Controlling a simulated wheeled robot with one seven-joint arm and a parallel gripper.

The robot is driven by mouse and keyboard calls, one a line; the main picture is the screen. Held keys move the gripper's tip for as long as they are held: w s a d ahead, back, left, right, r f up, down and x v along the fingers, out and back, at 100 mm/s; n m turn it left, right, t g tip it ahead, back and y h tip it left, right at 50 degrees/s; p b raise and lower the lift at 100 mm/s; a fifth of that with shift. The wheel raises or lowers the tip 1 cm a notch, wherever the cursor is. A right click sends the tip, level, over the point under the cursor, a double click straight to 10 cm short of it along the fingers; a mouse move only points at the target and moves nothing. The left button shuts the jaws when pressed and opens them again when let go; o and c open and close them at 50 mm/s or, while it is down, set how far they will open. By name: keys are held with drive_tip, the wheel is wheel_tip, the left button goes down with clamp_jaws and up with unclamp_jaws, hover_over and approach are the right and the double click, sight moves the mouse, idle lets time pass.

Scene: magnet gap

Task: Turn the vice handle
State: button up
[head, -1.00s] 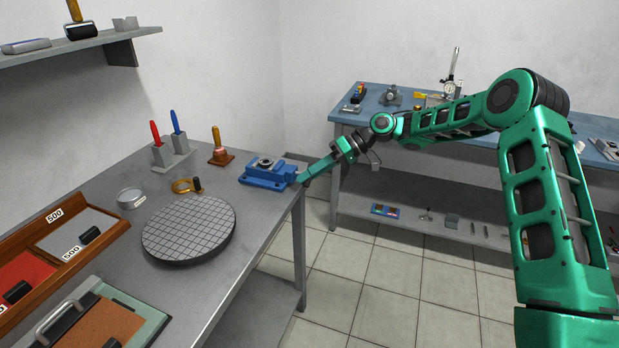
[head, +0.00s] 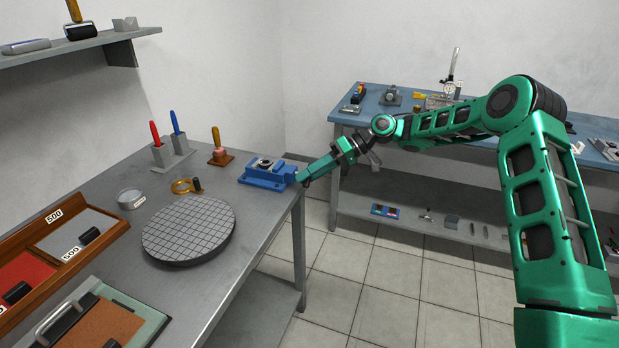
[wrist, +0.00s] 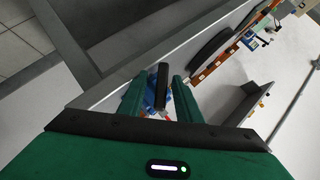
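The blue vice (head: 266,176) sits at the right edge of the grey bench, at its far end. My gripper (head: 303,179) reaches it from the right, with its fingertips at the vice's handle end. The wrist view shows two green fingers (wrist: 158,98) spread apart. A dark bar, seemingly the vice handle (wrist: 160,86), stands between them, closer to the right finger. Blue of the vice shows in the gap on the left. I cannot tell whether the right finger touches the bar. In the head view the handle is hidden by the fingers.
A blue workbench (head: 345,116) stands behind my arm. Open floor lies right of the grey bench.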

drive_tip(key=v, duration=1.1)
drive_tip(key=s+d+r+m+t+h, duration=0.2)
drive_tip(key=s+d+m+h, duration=0.3)
drive_tip(key=s+d, duration=0.75)
drive_tip(key=s+d+r+m+t+h, duration=0.15)
drive_tip(key=s+d+m+h, duration=0.4)
drive_tip(key=s+d, duration=0.7)
drive_tip(key=s+d+m, duration=0.3)
drive_tip(key=s+d, duration=0.1)
drive_tip(key=s, duration=0.7)
drive_tip(key=s+d+f+m+h, duration=0.1)
drive_tip(key=s+d+m, duration=0.2)
drive_tip(key=s, duration=0.9)
drive_tip(key=shift+s+d+f, duration=0.2)
drive_tip(key=shift+d+f, duration=0.05)
drive_tip(key=shift+d, duration=0.1)
